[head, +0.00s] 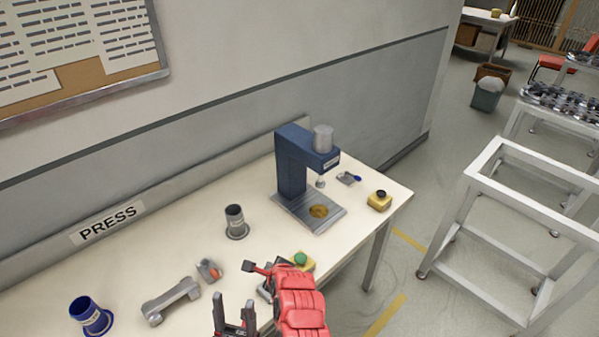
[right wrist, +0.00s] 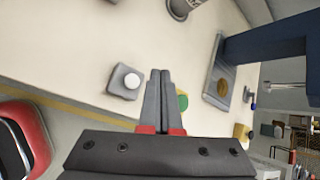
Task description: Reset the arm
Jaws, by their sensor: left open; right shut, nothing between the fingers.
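My left gripper (head: 234,316) is at the bottom of the head view. Its two dark fingers stand apart and nothing is between them. My right gripper (head: 252,268) is above and right of it, at the end of a red arm, over the front part of the table. In the right wrist view my right gripper (right wrist: 158,80) is shut with its fingertips together and empty. A button box with a green button (head: 301,259) is close beside the right gripper, partly hidden by the arm. A grey box with a white button (right wrist: 124,82) shows left of the fingers in the wrist view.
A blue press (head: 292,165) stands on the table (head: 380,215), with a brass disc (head: 318,211) on its plate. A grey cup (head: 235,222), grey bracket (head: 171,301), blue cup (head: 92,316) and yellow box (head: 379,201) are around. A white frame cart (head: 485,170) stands right, across open floor.

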